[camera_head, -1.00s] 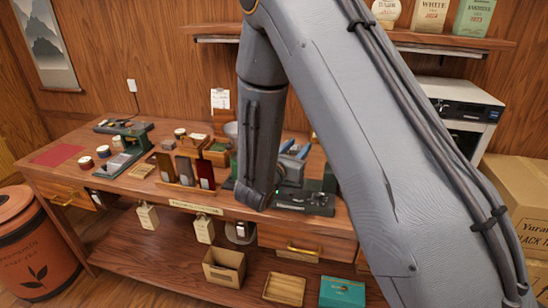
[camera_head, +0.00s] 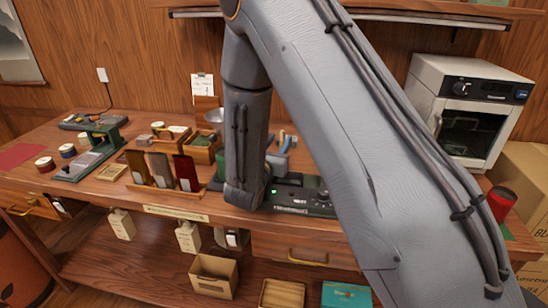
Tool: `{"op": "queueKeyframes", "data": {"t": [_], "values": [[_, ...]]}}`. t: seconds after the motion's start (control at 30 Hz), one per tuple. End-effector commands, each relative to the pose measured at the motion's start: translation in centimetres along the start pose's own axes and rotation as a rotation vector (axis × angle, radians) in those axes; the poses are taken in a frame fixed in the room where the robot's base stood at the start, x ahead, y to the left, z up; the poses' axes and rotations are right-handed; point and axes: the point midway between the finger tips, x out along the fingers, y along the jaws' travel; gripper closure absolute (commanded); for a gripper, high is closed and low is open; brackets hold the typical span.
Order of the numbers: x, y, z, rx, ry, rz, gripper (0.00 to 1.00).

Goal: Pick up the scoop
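I cannot make out a scoop in this view. A small silver bowl-like thing (camera_head: 214,116) stands at the back of the bench, partly behind my arm; I cannot tell what it is. My grey arm crosses the picture from upper middle to lower right and hides part of the bench. My gripper does not show. Blue-grey parts (camera_head: 284,143) show just right of my arm's lower link, by a dark device (camera_head: 300,197) with a green light; they are too small to identify.
The wooden bench (camera_head: 97,197) holds a green press (camera_head: 95,153), a rack with packets (camera_head: 160,170) and small round tins (camera_head: 67,151). A white oven (camera_head: 470,105) and red canister (camera_head: 502,198) stand right. A shelf hangs above. Open boxes (camera_head: 213,277) stand below.

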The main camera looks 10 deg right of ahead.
Motion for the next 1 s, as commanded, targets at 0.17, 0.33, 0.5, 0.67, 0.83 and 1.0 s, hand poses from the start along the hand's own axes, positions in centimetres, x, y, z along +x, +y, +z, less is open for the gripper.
{"op": "queueKeyframes", "data": {"t": [0.17,0.33,0.5,0.67,0.83,1.0], "values": [[1.6,0.3,0.2,0.001,-0.001,0.006,0.64],[3.3,0.1,0.8,0.001,-0.001,0.007,0.64],[5.7,-0.2,1.1,0.001,-0.001,0.005,0.64],[6.9,-0.1,0.9,0.000,0.000,0.005,0.64],[7.1,-0.2,0.9,0.000,0.000,0.005,0.64],[7.1,-0.2,0.9,0.000,0.000,0.004,0.82]]}}
